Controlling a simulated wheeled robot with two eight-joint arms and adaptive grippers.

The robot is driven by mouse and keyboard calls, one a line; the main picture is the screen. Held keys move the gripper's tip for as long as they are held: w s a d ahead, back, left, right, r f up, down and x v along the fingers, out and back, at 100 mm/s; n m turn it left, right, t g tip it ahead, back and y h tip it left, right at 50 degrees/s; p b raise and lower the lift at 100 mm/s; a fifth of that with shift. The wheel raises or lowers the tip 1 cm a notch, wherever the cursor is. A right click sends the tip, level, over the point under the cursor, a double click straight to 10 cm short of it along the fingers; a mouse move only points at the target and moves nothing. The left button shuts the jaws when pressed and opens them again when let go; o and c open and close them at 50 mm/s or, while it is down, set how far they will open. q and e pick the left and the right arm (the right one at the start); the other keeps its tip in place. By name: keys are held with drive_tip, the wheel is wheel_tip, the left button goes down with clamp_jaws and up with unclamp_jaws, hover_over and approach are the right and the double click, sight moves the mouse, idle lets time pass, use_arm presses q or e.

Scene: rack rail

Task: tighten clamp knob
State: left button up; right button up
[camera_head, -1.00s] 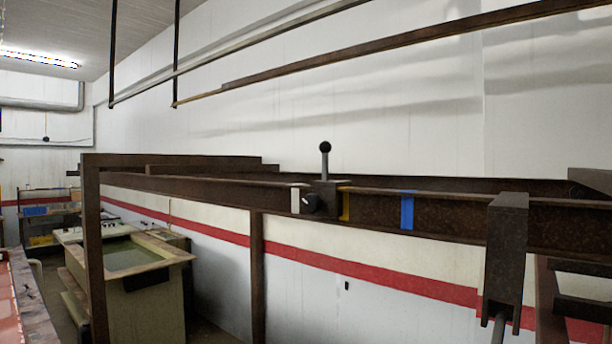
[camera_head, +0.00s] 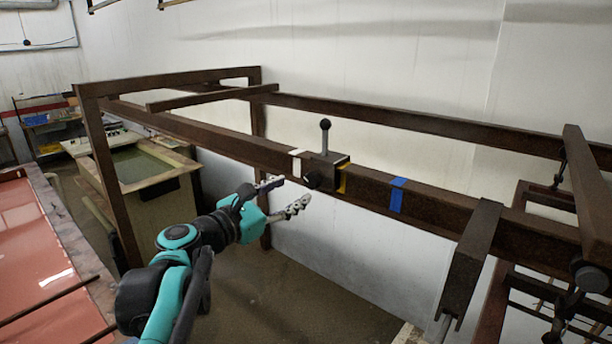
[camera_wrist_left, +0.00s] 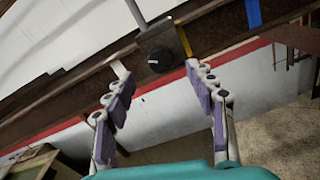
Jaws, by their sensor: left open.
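A brown clamp block (camera_head: 327,168) sits on the rusty rail (camera_head: 230,143), with a lever and black ball (camera_head: 325,124) standing upright on top. A black knob (camera_head: 312,180) sticks out of the block's near face. In the left wrist view the knob (camera_wrist_left: 161,60) lies ahead, between and beyond the fingertips. My left gripper (camera_head: 288,193) is open and empty, just below and to the left of the knob, apart from it. Its purple-padded fingers also show in the left wrist view (camera_wrist_left: 157,78). My right gripper does not show.
White tape (camera_head: 295,153), yellow tape (camera_head: 343,179) and blue tape (camera_head: 397,195) mark the rail. A brown bracket (camera_head: 471,255) hangs on the rail at the right. A red-topped table (camera_head: 35,245) stands at the left. Open floor lies below the rail.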

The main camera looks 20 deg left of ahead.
sight(309, 182)
use_arm(q)
drive_tip(key=p+x, duration=0.1)
drive_tip(key=x, duration=0.5)
drive_tip(key=shift+w, duration=0.1)
drive_tip(key=c, duration=1.2)
